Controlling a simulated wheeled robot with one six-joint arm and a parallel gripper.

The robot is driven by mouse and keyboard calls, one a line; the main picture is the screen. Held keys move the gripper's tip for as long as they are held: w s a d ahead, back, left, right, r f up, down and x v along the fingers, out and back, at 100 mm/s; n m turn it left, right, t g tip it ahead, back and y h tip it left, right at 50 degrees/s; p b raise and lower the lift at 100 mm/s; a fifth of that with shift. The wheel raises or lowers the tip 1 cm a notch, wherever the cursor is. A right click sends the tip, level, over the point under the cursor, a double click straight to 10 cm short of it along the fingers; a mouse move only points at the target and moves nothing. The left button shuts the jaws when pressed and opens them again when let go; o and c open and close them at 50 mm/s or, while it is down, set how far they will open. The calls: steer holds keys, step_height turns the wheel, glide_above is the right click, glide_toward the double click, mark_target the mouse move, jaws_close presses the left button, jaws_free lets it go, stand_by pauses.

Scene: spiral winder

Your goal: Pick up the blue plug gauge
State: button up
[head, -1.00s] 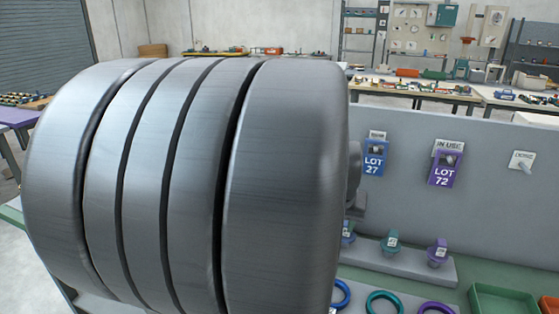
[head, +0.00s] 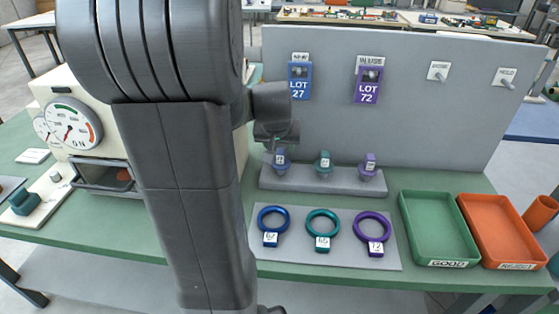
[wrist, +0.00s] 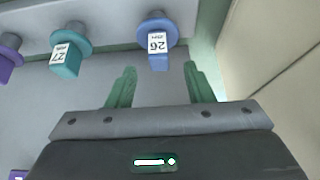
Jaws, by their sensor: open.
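The blue plug gauge (head: 280,160) stands on a grey raised rack at the back of the green bench, leftmost of a row of three. In the wrist view the blue plug gauge (wrist: 158,32) shows a round flange and a white tag reading 26. My gripper (wrist: 160,78) is open and empty. Its two green fingers lie just short of the gauge, one to each side of its line, apart from it. In the head view my gripper (head: 276,132) is partly hidden by my arm and appears just above the blue gauge.
A teal plug gauge (head: 324,161) and a purple one (head: 369,165) stand to the right on the rack (head: 320,183). In front lie blue, teal and purple rings on a grey mat (head: 341,262). A grey panel (head: 400,110) rises behind. Green (head: 440,230) and orange (head: 500,230) trays are at right.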

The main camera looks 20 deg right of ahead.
mark_target(281, 151)
steer(key=shift+x, duration=2.25)
steer(key=shift+c, duration=0.5)
jaws_close()
